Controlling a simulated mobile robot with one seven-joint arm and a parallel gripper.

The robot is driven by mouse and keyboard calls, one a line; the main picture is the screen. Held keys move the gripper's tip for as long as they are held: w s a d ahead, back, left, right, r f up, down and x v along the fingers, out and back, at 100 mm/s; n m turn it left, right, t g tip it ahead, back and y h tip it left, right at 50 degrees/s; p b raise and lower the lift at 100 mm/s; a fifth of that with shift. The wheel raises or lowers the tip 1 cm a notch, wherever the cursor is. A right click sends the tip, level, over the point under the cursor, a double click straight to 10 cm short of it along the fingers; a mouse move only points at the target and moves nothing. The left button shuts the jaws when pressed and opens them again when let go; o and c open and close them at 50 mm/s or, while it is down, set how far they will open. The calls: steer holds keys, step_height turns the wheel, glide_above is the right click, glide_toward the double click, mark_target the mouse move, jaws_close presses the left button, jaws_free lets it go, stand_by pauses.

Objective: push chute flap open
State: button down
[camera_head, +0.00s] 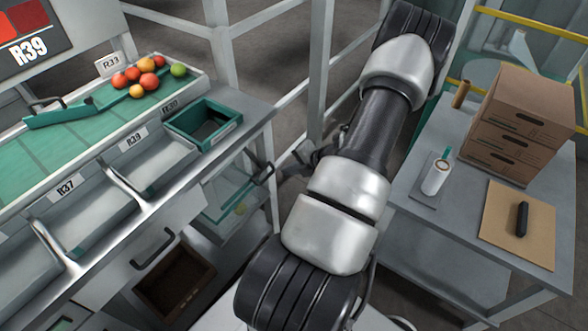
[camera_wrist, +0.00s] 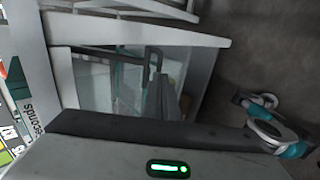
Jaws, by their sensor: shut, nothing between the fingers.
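The chute flap (camera_head: 222,196) looks like a clear panel with teal edges, set in the grey bench front below a teal-rimmed opening. My gripper (camera_head: 284,169) is shut and empty, just right of the handle in the head view. Its fingers (camera_wrist: 168,98) appear close to the handle in the wrist view. I cannot tell whether they touch it. The flap's exact angle is unclear.
Several tomatoes (camera_head: 150,76) lie on the green sorting belt (camera_head: 60,145). Grey chutes line the bench, with a brown crate (camera_head: 176,280) below. At right, a table (camera_head: 420,207) holds stacked cardboard boxes (camera_head: 520,115), a white roll and a clipboard. Railings stand behind my arm.

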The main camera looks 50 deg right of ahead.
mark_target(271, 174)
steer(key=b+x, duration=0.1)
steer(key=x, duration=0.6)
steer(key=shift+w+f, duration=0.25)
steer(key=shift+w, duration=0.05)
steer(key=shift+f, duration=0.1)
steer(key=w+f+b, duration=0.1)
steer(key=f, duration=0.1)
steer(key=w+f+b, duration=0.1)
steer(key=f+b, duration=0.1)
steer(key=shift+w+a+f, duration=0.1)
steer(key=shift+w+a, duration=0.1)
steer(key=shift+w, duration=0.05)
steer(key=shift+r, duration=0.2)
steer(key=s+f+p+v, duration=0.1)
steer(key=p+v, duration=0.3)
steer(key=v, duration=1)
steer(key=shift+s+p, duration=0.4)
steer(key=shift+d+f, duration=0.15)
